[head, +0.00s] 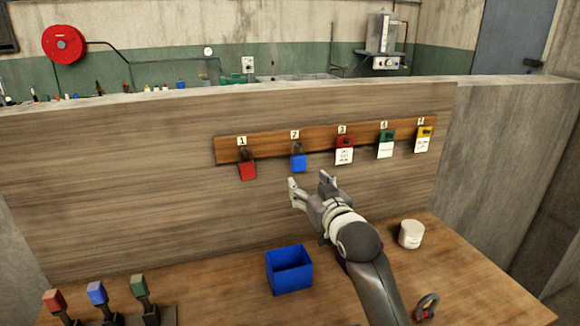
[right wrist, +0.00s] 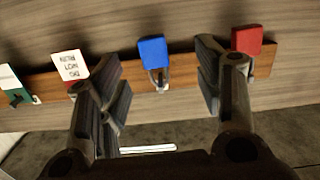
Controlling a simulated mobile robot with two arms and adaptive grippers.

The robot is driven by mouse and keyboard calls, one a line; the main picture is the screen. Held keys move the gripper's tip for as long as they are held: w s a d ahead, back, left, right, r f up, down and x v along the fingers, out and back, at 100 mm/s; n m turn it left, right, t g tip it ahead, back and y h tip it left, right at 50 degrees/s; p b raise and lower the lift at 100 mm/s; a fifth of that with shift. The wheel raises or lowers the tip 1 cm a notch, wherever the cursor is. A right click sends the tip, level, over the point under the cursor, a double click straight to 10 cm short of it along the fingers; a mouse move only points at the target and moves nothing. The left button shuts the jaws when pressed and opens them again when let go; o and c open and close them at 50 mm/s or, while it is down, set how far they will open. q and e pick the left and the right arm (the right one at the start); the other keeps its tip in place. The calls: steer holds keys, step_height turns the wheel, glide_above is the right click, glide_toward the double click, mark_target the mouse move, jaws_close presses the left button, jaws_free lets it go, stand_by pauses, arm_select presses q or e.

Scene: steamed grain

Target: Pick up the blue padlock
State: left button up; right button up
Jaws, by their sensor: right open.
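The blue padlock (head: 298,162) hangs by its shackle from the wooden strip under the label 2. In the right wrist view the blue padlock (right wrist: 153,53) shows upside down, beyond and between the two fingers. My right gripper (head: 310,184) is open and empty, a little below and in front of the padlock, apparently not touching it. Its fingers also show in the right wrist view (right wrist: 158,88). The left gripper is not in view.
A red padlock (head: 248,170) hangs to the left; red (head: 344,142), green (head: 386,137) and yellow (head: 424,132) ones with tags hang to the right. A blue box (head: 289,282) and a white jar (head: 411,234) stand on the table (head: 470,262). Colored switches (head: 97,293) stand front left.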

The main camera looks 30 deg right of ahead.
mark_target(300, 159)
steer(key=shift+t+h, duration=0.3)
steer(key=w+r, duration=0.1)
steer(key=w+d+r+p, duration=0.1)
steer(key=w+d+r, duration=0.1)
steer(key=w, duration=0.1)
steer(key=shift+w, duration=0.45)
steer(key=shift+w+f, duration=0.1)
steer(key=shift+w, duration=0.05)
steer(key=shift+w+d+r+p, duration=0.2)
steer(key=shift+w+p, duration=0.15)
steer(key=shift+p, duration=0.25)
steer(key=p+x, duration=0.1)
steer(key=x, duration=0.2)
steer(key=shift+w+f, duration=0.1)
steer(key=shift+f, duration=0.05)
steer(key=shift+w+d+f+p, duration=0.15)
steer(key=shift+w+p, duration=0.15)
steer(key=shift+w, duration=0.2)
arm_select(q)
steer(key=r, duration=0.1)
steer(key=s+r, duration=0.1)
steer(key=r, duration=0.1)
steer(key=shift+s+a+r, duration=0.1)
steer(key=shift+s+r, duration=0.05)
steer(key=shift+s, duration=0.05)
arm_select(e)
steer(key=c, duration=1.2)
